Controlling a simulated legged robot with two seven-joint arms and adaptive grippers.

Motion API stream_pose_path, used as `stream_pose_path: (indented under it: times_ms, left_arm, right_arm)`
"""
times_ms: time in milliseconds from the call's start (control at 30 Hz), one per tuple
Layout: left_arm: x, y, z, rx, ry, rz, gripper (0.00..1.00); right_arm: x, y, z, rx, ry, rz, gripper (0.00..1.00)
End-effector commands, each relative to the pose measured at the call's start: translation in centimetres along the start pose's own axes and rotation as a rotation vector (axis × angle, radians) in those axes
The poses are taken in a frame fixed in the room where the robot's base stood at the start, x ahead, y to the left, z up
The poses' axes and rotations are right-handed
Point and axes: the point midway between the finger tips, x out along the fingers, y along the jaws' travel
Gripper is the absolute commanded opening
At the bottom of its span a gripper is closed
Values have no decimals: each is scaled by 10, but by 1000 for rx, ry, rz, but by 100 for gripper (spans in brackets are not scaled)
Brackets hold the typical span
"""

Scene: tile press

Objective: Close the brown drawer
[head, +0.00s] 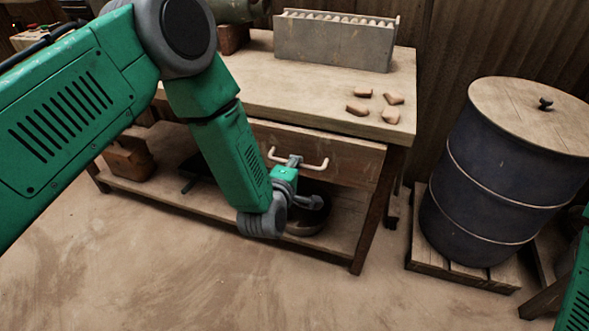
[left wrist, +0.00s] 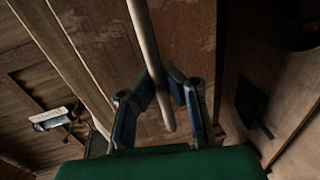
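The brown drawer (head: 345,150) is in the front of the wooden workbench, below its top. Its front looks near the bench frame; any small gap is hard to judge. The drawer's pale bar handle (head: 317,165) runs across its front. My left gripper (head: 293,161) is at the handle's middle. In the left wrist view, the handle (left wrist: 147,35) passes between the fingertips of my left gripper (left wrist: 161,85), which close in on it from both sides. The drawer's front (left wrist: 190,35) lies behind them. My right gripper is out of view.
The workbench top (head: 260,85) carries a grey box (head: 330,45) and several small brown tile pieces (head: 375,103). A lower shelf (head: 335,235) holds a dark round vessel (head: 305,222). A blue barrel (head: 490,180) stands on a pallet (head: 460,272) at right. The floor in front is clear.

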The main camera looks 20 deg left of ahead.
Motion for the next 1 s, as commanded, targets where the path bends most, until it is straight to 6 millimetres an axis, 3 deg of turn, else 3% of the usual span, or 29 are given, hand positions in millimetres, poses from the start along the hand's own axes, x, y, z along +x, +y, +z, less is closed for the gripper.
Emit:
stream_pose_path:
  times_ms: [133,233,600,767,1000]
  left_arm:
    - [21,2,5,-4,-12,-3,0]
    - [19,3,6,-2,-14,-4,31]
    - [16,4,3,-2,-8,-1,31]
    - [-5,4,3,-1,-9,-3,31]
    - [-56,3,4,-1,-10,-5,31]
  right_arm:
    - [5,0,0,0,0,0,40]
    - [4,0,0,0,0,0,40]
    - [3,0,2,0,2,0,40]
    - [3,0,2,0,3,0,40]
    - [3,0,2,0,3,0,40]
